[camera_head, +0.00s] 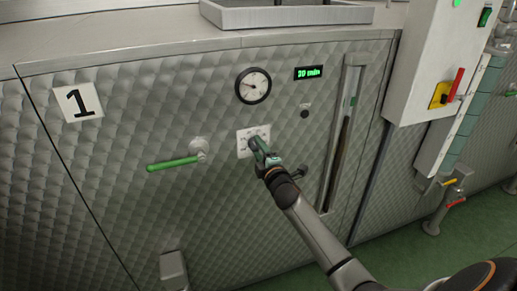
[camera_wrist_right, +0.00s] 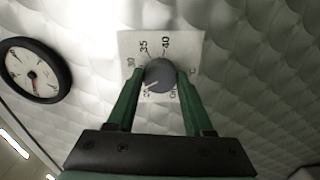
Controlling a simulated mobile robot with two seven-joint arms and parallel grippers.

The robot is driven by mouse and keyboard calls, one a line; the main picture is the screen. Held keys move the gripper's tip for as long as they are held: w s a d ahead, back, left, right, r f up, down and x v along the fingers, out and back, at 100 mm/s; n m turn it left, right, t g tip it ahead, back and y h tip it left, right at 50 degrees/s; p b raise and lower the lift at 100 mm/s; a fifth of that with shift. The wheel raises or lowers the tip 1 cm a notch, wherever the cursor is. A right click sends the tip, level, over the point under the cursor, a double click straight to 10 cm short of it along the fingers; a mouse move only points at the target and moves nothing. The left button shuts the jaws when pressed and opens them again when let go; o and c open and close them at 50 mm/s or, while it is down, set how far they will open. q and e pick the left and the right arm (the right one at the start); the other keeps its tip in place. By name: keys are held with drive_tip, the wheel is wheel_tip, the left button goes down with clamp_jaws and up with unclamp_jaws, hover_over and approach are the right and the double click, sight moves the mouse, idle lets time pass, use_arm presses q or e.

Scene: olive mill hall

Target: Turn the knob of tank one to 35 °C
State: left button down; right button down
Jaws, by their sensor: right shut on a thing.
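The tank front (camera_head: 110,190) with a white plate marked 1 (camera_head: 78,102) fills the head view. A small white dial plate (camera_head: 241,150) is on it. In the wrist view the grey round knob (camera_wrist_right: 159,74) sits on the white dial plate (camera_wrist_right: 128,45) with black temperature marks. The knob's white line points to the lower left, at a mark that starts with 2 and is partly hidden by a finger. My right gripper (camera_wrist_right: 160,85) is shut on the knob, one green finger on each side. In the head view my right gripper (camera_head: 258,147) covers the knob. My left gripper is not in view.
A round gauge (camera_head: 253,85) and a green digital display (camera_head: 308,72) are above the knob. A green-handled lever (camera_head: 175,163) is to its left. A vertical sight slot (camera_head: 343,130) is to its right. A white cabinet with a red switch (camera_head: 455,84) stands further right.

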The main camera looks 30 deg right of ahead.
drive_tip(key=m, duration=0.3)
drive_tip(key=shift+m, duration=0.4)
drive_tip(key=m+p, duration=0.1)
drive_tip(key=m, duration=0.3)
drive_tip(key=m+p, duration=0.1)
drive_tip(key=m, duration=0.4)
drive_tip(key=shift+p, duration=0.4)
drive_tip(key=shift+a+f+m+p, duration=0.1)
drive_tip(key=shift+m+p, duration=0.45)
drive_tip(key=shift+m, duration=1.75)
drive_tip(key=shift+c, duration=1.4)
unclamp_jaws()
